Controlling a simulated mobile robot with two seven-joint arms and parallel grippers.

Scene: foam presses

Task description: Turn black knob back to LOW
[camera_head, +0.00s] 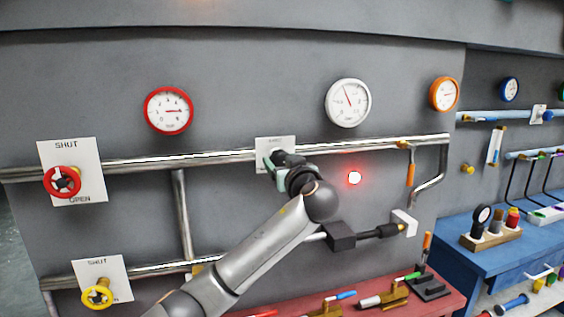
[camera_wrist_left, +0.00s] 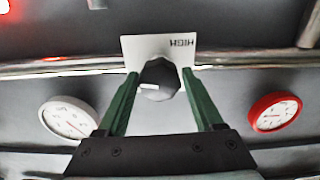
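The mark lies toward the left there; the LOW label is not visible. My left gripper (camera_wrist_left: 160,78) has its green fingers on either side of the knob, tips close to it with narrow gaps. In the head view the plate (camera_head: 262,143) is partly covered by my left gripper (camera_head: 273,164), and the knob is mostly hidden. My right gripper is not in view.
A pipe (camera_head: 215,155) runs behind the plate. A red lamp (camera_head: 354,178) glows right of my gripper. Red (camera_head: 168,111) and white (camera_head: 348,103) gauges hang above. A red valve wheel (camera_head: 62,182) is at left. A red bench (camera_head: 440,305) with tools stands below.

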